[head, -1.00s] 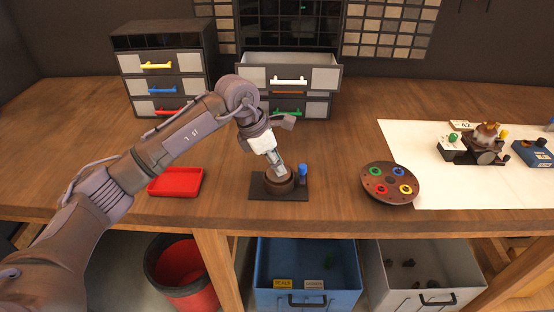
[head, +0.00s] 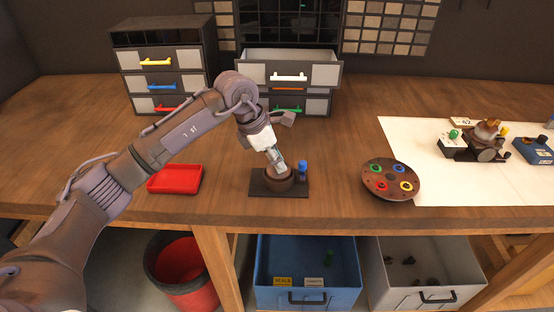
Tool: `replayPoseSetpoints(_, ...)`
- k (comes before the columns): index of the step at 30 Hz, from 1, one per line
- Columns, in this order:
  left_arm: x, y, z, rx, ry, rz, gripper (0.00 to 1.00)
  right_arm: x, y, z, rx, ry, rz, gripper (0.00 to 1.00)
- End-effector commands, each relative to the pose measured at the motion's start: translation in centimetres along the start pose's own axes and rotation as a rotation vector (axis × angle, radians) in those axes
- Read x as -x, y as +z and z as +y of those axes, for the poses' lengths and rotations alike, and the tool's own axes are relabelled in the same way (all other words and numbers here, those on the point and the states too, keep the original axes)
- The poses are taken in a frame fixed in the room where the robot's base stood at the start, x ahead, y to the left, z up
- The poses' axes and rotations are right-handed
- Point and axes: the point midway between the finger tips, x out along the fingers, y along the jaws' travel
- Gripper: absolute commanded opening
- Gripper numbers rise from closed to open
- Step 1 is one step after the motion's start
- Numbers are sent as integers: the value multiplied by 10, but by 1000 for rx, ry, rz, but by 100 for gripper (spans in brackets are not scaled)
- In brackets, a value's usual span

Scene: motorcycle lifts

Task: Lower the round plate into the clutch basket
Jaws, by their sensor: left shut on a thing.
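The clutch basket looks to be the round brown cup (head: 279,184) standing on a dark base plate (head: 264,192) near the front of the bench. A small blue-topped post (head: 303,168) stands on the base just right of it. My left gripper (head: 279,171) points down right at the mouth of the cup. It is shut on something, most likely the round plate. That plate is hidden by the fingers and the cup rim, so its depth and tilt cannot be told. My right gripper is out of view.
A red tray (head: 175,180) lies to the left. A brown disc with coloured rings (head: 377,192) lies to the right, near a white mat (head: 420,148) with parts. Drawer units (head: 160,62) stand behind, one top drawer (head: 272,75) open. Bins sit below the bench edge.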

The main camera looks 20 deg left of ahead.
Motion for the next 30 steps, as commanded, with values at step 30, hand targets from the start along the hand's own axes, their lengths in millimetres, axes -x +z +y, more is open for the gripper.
replayPoseSetpoints(30,-10,-4,0,0,1,-1,0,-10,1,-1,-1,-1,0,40)
